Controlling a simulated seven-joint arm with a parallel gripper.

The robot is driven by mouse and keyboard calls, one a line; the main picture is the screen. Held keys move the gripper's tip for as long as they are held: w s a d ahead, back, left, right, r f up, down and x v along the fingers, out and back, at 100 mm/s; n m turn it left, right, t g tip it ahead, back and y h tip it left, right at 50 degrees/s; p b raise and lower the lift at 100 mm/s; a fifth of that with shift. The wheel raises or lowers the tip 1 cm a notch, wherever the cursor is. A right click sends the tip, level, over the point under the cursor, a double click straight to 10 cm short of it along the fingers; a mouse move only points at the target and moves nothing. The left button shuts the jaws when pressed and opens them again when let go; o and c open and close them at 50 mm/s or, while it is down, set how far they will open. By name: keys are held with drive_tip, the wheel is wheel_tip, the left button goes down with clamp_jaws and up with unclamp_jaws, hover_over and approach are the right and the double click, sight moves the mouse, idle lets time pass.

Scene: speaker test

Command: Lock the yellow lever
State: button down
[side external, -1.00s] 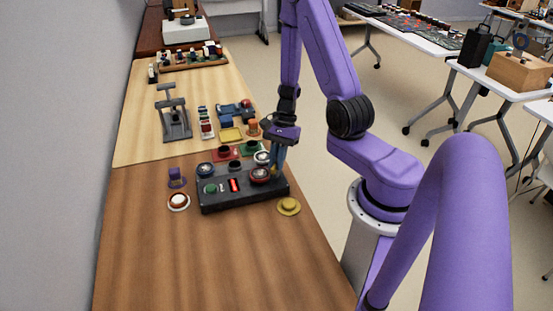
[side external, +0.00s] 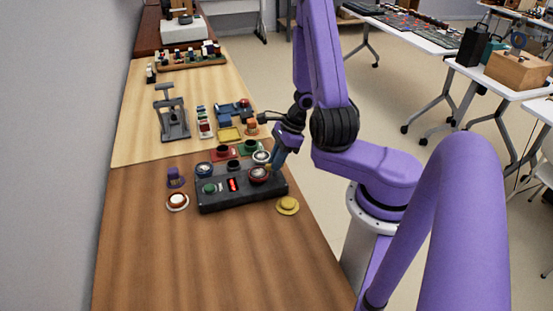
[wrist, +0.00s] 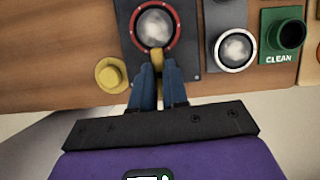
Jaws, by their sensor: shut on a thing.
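The yellow lever (wrist: 157,60) shows in the wrist view as a small yellow piece at the lower rim of a red-ringed round dial (wrist: 155,29). My gripper (wrist: 156,69) is shut on it, and the blue fingers hide part of it. In the side view, my gripper (side external: 270,167) reaches down at a tilt to the right side of the dark control box (side external: 240,193), at the red-ringed dial (side external: 258,174). The lever is too small there to tell its angle.
A yellow round button (side external: 288,205) stands right of the box. A white-and-brown button (side external: 177,201) and a purple piece (side external: 175,177) stand left of it. Red and green cup holders, including a green CLEAN one (wrist: 284,34), lie behind. The front wood table (side external: 220,260) is clear.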

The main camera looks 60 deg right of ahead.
drive_tip(key=shift+m, duration=0.3)
idle(0.4)
drive_tip(key=c, duration=1.1)
unclamp_jaws()
drive_tip(key=shift+c, duration=0.2)
drive_tip(key=shift+r, duration=0.15)
drive_tip(key=shift+v, duration=2.05)
drive_tip(key=v, duration=1.3)
drive_tip(key=shift+s, duration=0.25)
